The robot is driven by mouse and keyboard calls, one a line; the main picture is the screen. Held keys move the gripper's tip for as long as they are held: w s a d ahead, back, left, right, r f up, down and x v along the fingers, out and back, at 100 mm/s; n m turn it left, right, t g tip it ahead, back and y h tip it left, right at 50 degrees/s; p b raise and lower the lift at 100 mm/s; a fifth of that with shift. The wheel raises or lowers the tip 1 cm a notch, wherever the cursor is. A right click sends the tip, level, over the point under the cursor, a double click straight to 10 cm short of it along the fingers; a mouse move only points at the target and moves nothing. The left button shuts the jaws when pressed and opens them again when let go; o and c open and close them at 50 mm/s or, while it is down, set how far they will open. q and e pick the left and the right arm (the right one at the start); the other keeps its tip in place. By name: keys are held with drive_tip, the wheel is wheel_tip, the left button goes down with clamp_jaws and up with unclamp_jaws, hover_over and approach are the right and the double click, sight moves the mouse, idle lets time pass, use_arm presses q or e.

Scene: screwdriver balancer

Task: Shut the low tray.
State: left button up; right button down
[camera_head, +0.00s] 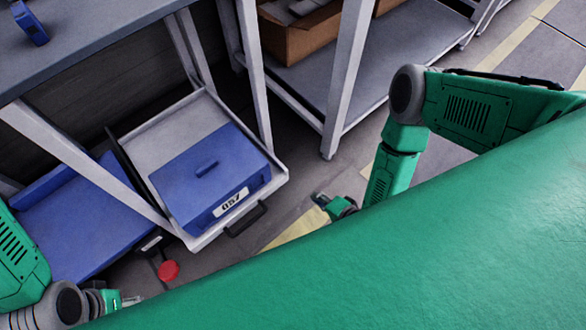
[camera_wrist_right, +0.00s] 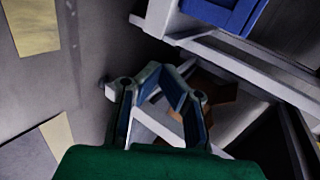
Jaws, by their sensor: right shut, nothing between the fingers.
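The low tray (camera_head: 183,112) is a pale grey sliding tray, pulled out from under the workbench. It has a black handle (camera_head: 246,219) on its front edge. A blue lidded box (camera_head: 205,168) with a white number label sits on it. My right gripper (camera_head: 319,198) is shut and empty, to the right of the handle and apart from it. In the right wrist view the gripper (camera_wrist_right: 170,72) shows below a pale edge and part of a blue box (camera_wrist_right: 225,12). My left gripper (camera_head: 132,300) is at the bottom left, partly hidden by my body; its fingers are too small to read.
The workbench (camera_head: 90,45) has pale legs, one crossing in front of the tray's left side. A blue surface (camera_head: 85,225) and a red round knob (camera_head: 168,270) lie left of the tray. A shelf with a cardboard box (camera_head: 290,38) stands behind right. The floor right of the tray is open.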

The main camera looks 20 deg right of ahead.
drive_tip(key=b, duration=0.4)
approach(287, 173)
wheel_tip(287, 173, down, 4)
drive_tip(key=w, duration=0.1)
drive_tip(key=shift+m, duration=0.4)
drive_tip(key=w, duration=0.1)
drive_tip(key=w+a+b, duration=0.1)
drive_tip(key=w, duration=0.2)
drive_tip(key=shift+a, duration=0.3)
drive_tip(key=shift+w+b, duration=0.4)
drive_tip(key=shift+w, duration=0.15)
drive_tip(key=shift+r, duration=0.1)
